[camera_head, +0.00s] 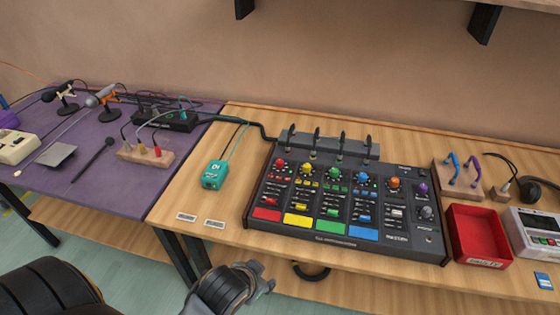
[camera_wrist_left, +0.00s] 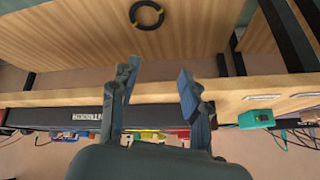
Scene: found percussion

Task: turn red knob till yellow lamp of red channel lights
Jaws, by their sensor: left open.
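The red knob (camera_head: 281,163) sits at the top of the leftmost channel on the black mixer (camera_head: 340,240), above a red pad (camera_head: 267,214). The yellow lamp of the red channel is too small to tell apart, and I cannot tell whether it is lit. My left gripper (camera_head: 268,281) is in front of the table's front edge, below and apart from the mixer. In the left wrist view its two fingers (camera_wrist_left: 158,78) are spread with nothing between them. The mixer's dark front edge (camera_wrist_left: 60,117) shows upside down behind the fingers. My right gripper is not in view.
A teal box (camera_head: 214,174) with a cable stands left of the mixer. A red tray (camera_head: 480,236) and a pale device (camera_head: 535,232) stand right of it. A purple-covered table (camera_head: 85,190) with microphones is at left.

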